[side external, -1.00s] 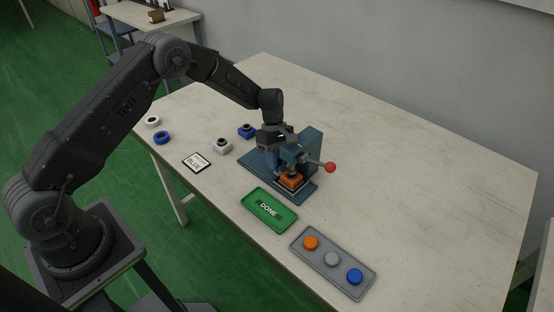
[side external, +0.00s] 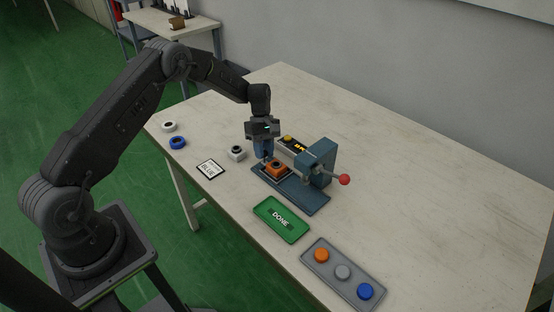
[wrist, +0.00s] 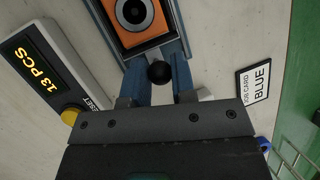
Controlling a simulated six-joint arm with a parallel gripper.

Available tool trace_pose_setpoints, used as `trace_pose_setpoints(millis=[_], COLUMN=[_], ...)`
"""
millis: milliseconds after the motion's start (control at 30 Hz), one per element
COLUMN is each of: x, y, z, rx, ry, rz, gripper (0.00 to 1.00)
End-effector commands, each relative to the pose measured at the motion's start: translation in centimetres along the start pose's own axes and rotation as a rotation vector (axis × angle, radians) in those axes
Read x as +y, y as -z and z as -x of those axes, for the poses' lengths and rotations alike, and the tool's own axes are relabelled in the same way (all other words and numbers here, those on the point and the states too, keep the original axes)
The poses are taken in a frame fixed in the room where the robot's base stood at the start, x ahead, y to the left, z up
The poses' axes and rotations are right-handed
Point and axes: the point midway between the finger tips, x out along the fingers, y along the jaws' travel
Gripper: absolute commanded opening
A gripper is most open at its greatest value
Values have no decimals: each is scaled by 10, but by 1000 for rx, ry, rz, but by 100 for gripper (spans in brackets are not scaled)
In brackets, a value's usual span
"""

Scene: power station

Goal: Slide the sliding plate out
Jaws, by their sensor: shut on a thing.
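The sliding plate (side external: 262,169) lies on the blue base of the press, clear of the press head on its left side. It carries an orange housing with a black round centre (side external: 276,169). In the wrist view the orange housing (wrist: 134,44) sits on the plate at the top. A black ball knob (wrist: 160,72) stands at the plate's near end. My gripper (side external: 265,156) is low at that end, and its two blue fingers (wrist: 160,84) are shut on the knob. The press (side external: 318,163) stands upright with its red-ball lever (side external: 344,180) pointing right.
A counter box (wrist: 38,65) reads 13 PCS and has a yellow reset button. A BLUE job card (side external: 210,168), a white-grey housing (side external: 237,153) and loose rings lie left. A green DONE tray (side external: 281,219) and a grey button tray (side external: 342,272) lie in front. The table's right is clear.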

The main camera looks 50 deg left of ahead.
Motion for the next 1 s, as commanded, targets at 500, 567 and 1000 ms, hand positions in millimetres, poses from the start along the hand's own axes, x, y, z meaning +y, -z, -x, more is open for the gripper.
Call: trace_pose_setpoints(millis=[500,567,1000], x=[-1,-1,0], y=[6,6,5], z=[3,2,13], rx=[3,3,2], ry=[-3,-2,-3], rz=[1,1,-1], gripper=[39,45,50])
